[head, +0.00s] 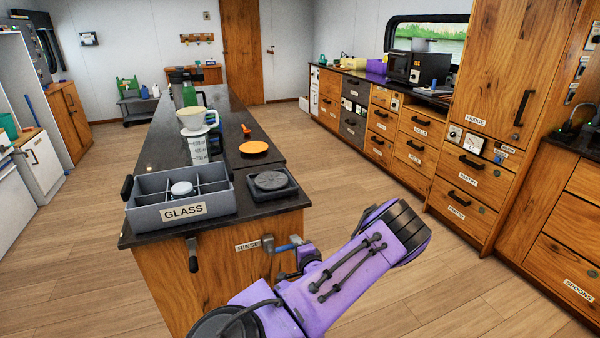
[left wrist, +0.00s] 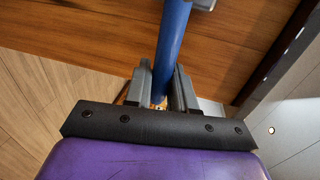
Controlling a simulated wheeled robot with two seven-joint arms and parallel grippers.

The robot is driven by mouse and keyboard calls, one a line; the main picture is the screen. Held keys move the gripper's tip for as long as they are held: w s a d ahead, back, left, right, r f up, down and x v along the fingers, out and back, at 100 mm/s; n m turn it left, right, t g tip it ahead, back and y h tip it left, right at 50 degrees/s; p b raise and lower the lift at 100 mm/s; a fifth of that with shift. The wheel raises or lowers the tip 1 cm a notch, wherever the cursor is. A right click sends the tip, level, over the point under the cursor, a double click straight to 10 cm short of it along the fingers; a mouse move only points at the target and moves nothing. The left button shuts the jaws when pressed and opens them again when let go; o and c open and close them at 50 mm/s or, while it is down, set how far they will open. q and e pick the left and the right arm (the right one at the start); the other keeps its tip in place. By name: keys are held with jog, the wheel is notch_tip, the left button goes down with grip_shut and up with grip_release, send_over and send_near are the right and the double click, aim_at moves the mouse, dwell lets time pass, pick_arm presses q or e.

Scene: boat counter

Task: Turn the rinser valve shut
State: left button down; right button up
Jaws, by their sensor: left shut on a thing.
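The rinser valve (head: 268,243) is a grey fitting on the wooden front of the counter, beside a label partly reading RINSE. Its blue lever (head: 287,247) points sideways to the right in the head view. My left gripper (head: 302,248) is at the lever's right end, its fingers partly hidden by my purple arm. In the left wrist view the blue lever (left wrist: 174,40) runs between the two grey fingers (left wrist: 162,88), which are shut on it. The black rinser (head: 270,182) with a round plate sits on the counter above the valve. My right gripper is not in view.
A grey divided GLASS crate (head: 152,213) sits at the counter's near edge. A dark handle (head: 193,255) hangs on the front left of the valve. The floor (head: 400,295) to the right is clear.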

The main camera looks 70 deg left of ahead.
pick_arm(q)
jog(key=shift+s+f, duration=0.1)
jog(key=shift+s, duration=0.1)
jog(key=c, duration=1.2)
grip_release()
jog(key=shift+c, duration=0.2)
jog(key=shift+o, duration=0.7)
jog(key=d+r+b, duration=0.1)
jog(key=d+r, duration=0.1)
jog(key=d, duration=0.8)
jog(key=shift+d+b, duration=0.15)
jog(key=shift+b, duration=0.15)
